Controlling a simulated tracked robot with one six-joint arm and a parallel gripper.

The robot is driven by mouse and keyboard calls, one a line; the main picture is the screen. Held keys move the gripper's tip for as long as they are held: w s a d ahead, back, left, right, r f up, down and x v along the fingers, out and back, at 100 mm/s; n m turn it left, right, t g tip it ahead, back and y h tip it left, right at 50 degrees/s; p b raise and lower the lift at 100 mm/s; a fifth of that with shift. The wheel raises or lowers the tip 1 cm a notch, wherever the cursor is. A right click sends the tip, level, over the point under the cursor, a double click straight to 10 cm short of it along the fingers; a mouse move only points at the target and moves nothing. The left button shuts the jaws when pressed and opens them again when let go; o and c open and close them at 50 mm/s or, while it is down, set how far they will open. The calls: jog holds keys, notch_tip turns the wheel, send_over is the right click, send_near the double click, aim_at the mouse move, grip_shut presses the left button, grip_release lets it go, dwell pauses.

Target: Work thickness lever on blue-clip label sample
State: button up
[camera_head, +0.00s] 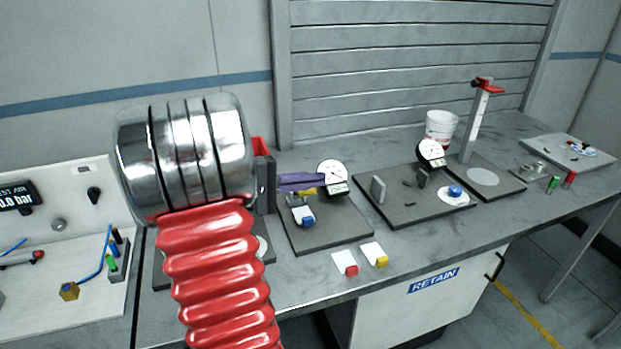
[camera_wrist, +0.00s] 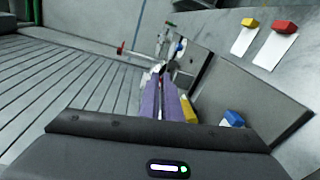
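The blue-clip label sample (camera_head: 303,217) lies at the thickness gauge, its white label partly under the gauge's metal parts. Its blue clip also shows in the wrist view (camera_wrist: 233,118). The gauge has a round white dial (camera_head: 333,174). A yellow part (camera_head: 305,191), which looks like the thickness lever, sits just below my purple fingers; it also shows in the wrist view (camera_wrist: 188,111), right of them. My gripper (camera_head: 322,180) is beside the dial, its fingers close together with nothing visible between them. Whether they touch the yellow part I cannot tell.
A red-clip sample (camera_head: 345,263) and a yellow-clip sample (camera_head: 375,254) lie near the bench's front edge. To the right are a second dial gauge (camera_head: 431,153), another blue item (camera_head: 455,191) on a white disc, a cup (camera_head: 441,129) and an upright post (camera_head: 474,124).

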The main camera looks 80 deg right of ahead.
jog(key=w+a+t, duration=0.2)
jog(key=w+a, duration=0.1)
jog(key=a, duration=0.2)
jog(key=w+a+f+n+t, duration=0.1)
jog(key=w+a+t, duration=0.1)
jog(key=w+a, duration=0.2)
jog(key=w+a+n+t+y, duration=0.1)
jog(key=w+a+t, duration=0.2)
jog(key=a, duration=0.3)
jog(key=shift+w+f, duration=0.25)
jog(key=shift+w, duration=0.25)
grip_shut()
jog(key=w+a+n+t+y, duration=0.2)
jog(key=w+a+t, duration=0.1)
jog(key=a, duration=0.9)
jog(key=w+a+n+t+y, duration=0.2)
jog(key=w+a+t+y, duration=0.1)
jog(key=a, duration=1)
jog(key=w+a+n+t+y, duration=0.3)
jog(key=a+t, duration=0.3)
jog(key=a, duration=0.6)
jog(key=shift+w+a+t, duration=0.25)
jog(key=shift+w+t, duration=0.05)
jog(key=shift+w, duration=0.55)
jog(key=shift+d+r, duration=0.1)
jog(key=shift+d, duration=0.05)
